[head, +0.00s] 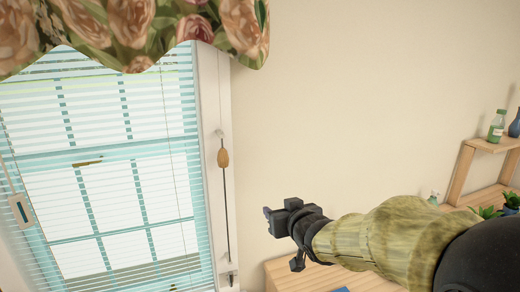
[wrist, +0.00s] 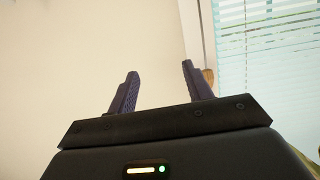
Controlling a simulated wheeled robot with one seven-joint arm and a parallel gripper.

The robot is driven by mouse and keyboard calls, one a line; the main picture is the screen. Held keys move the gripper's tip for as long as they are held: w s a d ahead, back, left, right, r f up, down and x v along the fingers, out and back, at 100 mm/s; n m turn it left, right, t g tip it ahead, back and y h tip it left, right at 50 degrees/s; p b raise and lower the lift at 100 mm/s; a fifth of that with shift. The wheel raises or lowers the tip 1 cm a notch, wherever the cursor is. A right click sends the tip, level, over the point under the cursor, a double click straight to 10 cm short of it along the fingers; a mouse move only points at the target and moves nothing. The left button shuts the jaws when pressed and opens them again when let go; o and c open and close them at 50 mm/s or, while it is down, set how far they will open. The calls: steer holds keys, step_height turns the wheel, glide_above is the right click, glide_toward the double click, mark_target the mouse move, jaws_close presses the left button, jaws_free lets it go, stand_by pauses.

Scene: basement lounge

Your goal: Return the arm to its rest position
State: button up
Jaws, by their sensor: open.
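My gripper (head: 268,212) is at the end of my arm, which reaches in from the lower right of the head view. It is raised in front of the beige wall, to the right of the window. In the wrist view, the two dark fingers of my gripper (wrist: 160,88) stand apart with only wall between them. The gripper is open and holds nothing. The window and its blinds show to the right of the fingers in the wrist view.
A window with blinds (head: 110,165) fills the left, under a floral valance (head: 135,30). A cord with a wooden pull (head: 223,158) hangs on its frame. A wooden surface (head: 285,275) lies below my arm. A wooden shelf (head: 462,175) with a green bottle (head: 497,126) stands right.

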steer(key=s+d+f+m+g+h, duration=0.1)
steer(key=s+d+f+g, duration=0.2)
steer(key=s+f, duration=0.2)
steer(key=s+d+f+m+g+h+p, duration=0.1)
steer(key=s+d+f+g+h, duration=0.1)
steer(key=s+d+f+g, duration=0.2)
steer(key=s+d+f+m+g+h+p, duration=0.1)
steer(key=s+d+f+g, duration=0.2)
steer(key=s+f, duration=0.5)
steer(key=s+g, duration=0.1)
steer(key=s, duration=0.2)
steer(key=shift+s+d+m, duration=0.15)
steer(key=shift+d+m, duration=0.05)
steer(key=shift+m, duration=0.1)
stand_by(1.5)
